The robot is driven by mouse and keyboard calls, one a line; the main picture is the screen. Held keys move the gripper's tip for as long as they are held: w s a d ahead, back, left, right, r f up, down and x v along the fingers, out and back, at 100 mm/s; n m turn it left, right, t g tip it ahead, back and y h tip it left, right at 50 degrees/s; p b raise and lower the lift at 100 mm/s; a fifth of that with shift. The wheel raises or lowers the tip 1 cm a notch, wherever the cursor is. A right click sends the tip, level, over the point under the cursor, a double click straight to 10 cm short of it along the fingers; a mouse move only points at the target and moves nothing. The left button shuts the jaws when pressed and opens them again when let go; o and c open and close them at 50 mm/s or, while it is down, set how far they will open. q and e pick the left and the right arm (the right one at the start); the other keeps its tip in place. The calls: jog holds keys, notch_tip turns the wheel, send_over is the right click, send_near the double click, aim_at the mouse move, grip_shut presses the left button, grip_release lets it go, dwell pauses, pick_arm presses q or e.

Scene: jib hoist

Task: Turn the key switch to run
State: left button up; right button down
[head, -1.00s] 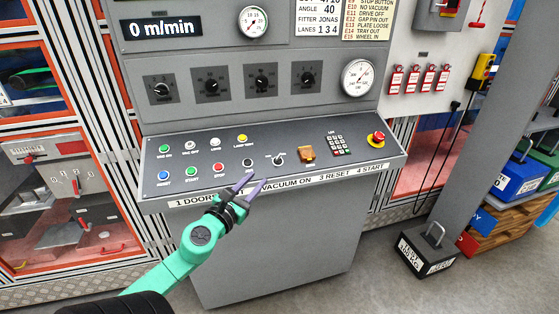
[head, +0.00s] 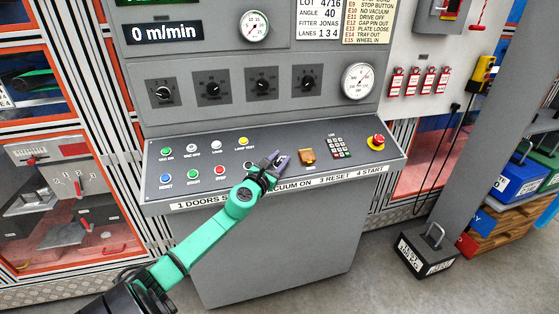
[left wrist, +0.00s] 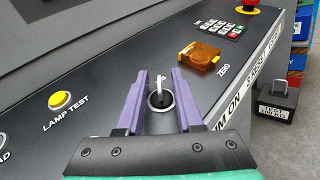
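The key switch (left wrist: 160,98) sits on the sloping console panel (left wrist: 115,60), with a pale key upright in a round dark socket. In the left wrist view it lies between the two purple fingers of my left gripper (left wrist: 158,78), with a gap on each side. In the head view my left gripper (head: 279,158) is over the key switch's spot and largely hides it. The fingers are open and hold nothing. My right gripper does not show in either view.
An amber-covered zero button (head: 307,155), a keypad (head: 337,147) and a red emergency stop (head: 376,140) stand to the right. A yellow lamp test button (head: 243,141) and several coloured buttons lie to the left. Dials (head: 261,83) fill the upright face behind.

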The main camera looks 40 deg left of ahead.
pick_arm(q)
grip_shut()
dwell(1.4)
